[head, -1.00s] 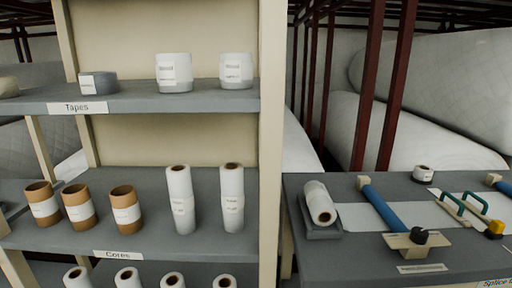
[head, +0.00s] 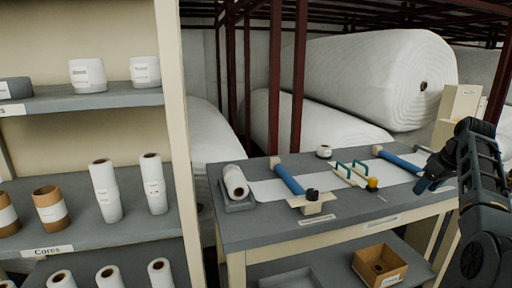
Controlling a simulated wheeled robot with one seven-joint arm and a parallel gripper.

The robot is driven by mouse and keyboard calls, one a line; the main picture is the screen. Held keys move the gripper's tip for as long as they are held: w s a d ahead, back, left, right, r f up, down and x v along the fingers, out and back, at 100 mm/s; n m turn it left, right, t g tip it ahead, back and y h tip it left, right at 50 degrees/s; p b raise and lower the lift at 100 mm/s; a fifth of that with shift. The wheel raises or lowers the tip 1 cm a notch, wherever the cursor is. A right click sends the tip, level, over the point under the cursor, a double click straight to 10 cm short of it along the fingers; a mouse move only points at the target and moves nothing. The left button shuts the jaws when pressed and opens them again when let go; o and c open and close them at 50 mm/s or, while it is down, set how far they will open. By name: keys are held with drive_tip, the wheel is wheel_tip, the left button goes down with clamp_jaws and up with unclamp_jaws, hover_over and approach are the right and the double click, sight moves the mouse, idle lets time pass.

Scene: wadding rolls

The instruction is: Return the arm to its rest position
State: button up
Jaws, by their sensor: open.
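My gripper (head: 432,180) is at the right of the head view, at the end of my dark arm, which comes in from the right edge. It appears over or in front of the right end of the grey splice bench (head: 232,234). Its jaws are open and I see nothing between them. Part of my arm is cut off by the right edge.
On the bench are a white roll (head: 235,182) in a grey tray, blue rollers (head: 288,179), teal-handled tools and a small tape roll (head: 324,152). A cardboard box (head: 379,267) sits on the lower shelf. A shelf post (head: 184,150) stands left; big wadding rolls (head: 370,75) lie behind.

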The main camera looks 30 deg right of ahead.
drive_tip(key=w+a+f+t+h, duration=0.1)
drive_tip(key=w+a+f+h, duration=0.1)
drive_tip(key=a+f, duration=1.6)
drive_tip(key=s+a+f+t, duration=0.1)
drive_tip(key=s+a+f, duration=0.2)
drive_tip(key=a, duration=0.2)
drive_tip(key=s+a+f+t+h, duration=0.1)
drive_tip(key=s+a+f, duration=0.15)
drive_tip(key=a, duration=0.25)
drive_tip(key=s+a+f, duration=0.3)
drive_tip(key=a+f, duration=0.1)
drive_tip(key=a, duration=0.2)
drive_tip(key=s+a+r+n+t+y, duration=0.15)
drive_tip(key=s+a+r+t, duration=0.35)
drive_tip(key=s+a, duration=1)
drive_tip(key=s+a+r+y, duration=0.1)
drive_tip(key=s+a+r, duration=0.1)
drive_tip(key=r, duration=0.4)
drive_tip(key=s+a+r+n+t, duration=0.1)
drive_tip(key=s+a+r, duration=0.2)
drive_tip(key=s+r, duration=0.2)
drive_tip(key=s+a+r+t+y, duration=0.1)
drive_tip(key=s+a+r, duration=0.2)
drive_tip(key=r, duration=0.4)
drive_tip(key=shift+s+r+y, duration=0.2)
drive_tip(key=shift+s+y, duration=0.15)
drive_tip(key=shift+s, duration=0.35)
